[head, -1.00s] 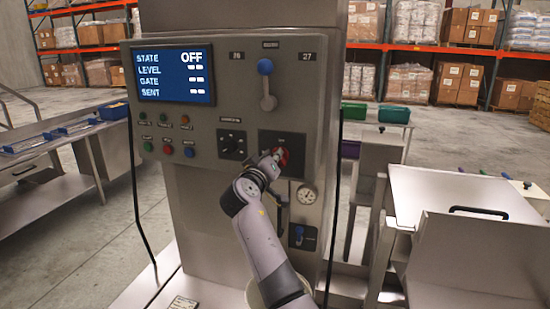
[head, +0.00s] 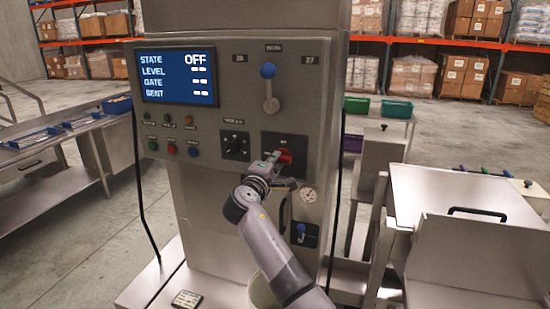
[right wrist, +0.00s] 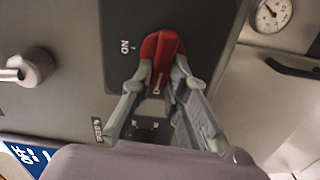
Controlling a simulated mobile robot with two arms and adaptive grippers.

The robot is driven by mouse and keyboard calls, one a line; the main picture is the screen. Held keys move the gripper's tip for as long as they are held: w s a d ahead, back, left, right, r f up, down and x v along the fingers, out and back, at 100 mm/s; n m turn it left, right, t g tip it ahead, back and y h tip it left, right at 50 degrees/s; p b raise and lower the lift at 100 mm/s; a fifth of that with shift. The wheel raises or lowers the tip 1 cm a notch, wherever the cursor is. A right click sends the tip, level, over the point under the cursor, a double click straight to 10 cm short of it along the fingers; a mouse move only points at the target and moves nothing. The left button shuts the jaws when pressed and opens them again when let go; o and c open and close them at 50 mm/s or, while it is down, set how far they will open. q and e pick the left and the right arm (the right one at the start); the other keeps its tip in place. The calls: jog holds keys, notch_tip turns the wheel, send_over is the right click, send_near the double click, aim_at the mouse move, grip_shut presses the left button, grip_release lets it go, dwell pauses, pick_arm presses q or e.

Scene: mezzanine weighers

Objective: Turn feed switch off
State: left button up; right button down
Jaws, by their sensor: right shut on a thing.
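The grey control panel (head: 210,115) carries a red rotary switch (head: 286,157) on a dark square plate at its lower right. In the right wrist view the red switch (right wrist: 163,46) has its handle between my fingers, and "ON" is printed on the plate to its left. My right gripper (head: 275,161) is shut on this handle; its two fingers (right wrist: 161,70) also show in the right wrist view. The screen (head: 178,75) reads STATE OFF. A black selector knob (head: 234,146) sits left of the red switch. My left gripper is not in view.
A blue-knobbed lever (head: 269,88) stands above the red switch. A round gauge (head: 308,195) and a small blue-handled valve (head: 301,230) lie below it. Coloured buttons (head: 170,150) are at left. Steel benches stand on both sides.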

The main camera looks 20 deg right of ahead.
jog(key=shift+a+n, duration=0.1)
jog(key=shift+n, duration=0.5)
jog(key=c, duration=1.6)
grip_release()
jog(key=shift+w+a, duration=0.1)
jog(key=shift+o, duration=0.2)
jog(key=shift+f, duration=0.1)
jog(key=v, duration=1.2)
